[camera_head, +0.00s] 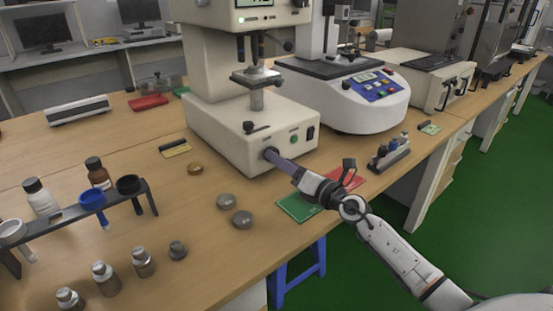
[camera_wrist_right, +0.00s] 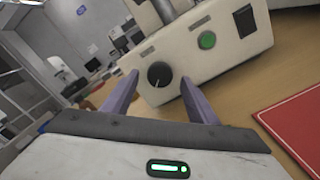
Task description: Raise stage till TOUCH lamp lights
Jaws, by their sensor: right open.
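A dark round knob (camera_wrist_right: 159,75) is on the base's front panel. My right gripper (camera_head: 272,156) is open and reaches toward the knob, partly hiding it in the head view. In the wrist view its fingertips (camera_wrist_right: 160,80) appear on either side of the knob; contact is not visible. My left gripper is not in view.
A green button (camera_wrist_right: 207,40) and a black switch (camera_wrist_right: 243,20) sit right of the knob. A green card (camera_head: 300,207) and a red one (camera_head: 347,179) lie below my right wrist. Metal discs (camera_head: 242,219) and a rack (camera_head: 70,212) stand left. Another instrument (camera_head: 345,97) is to the right.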

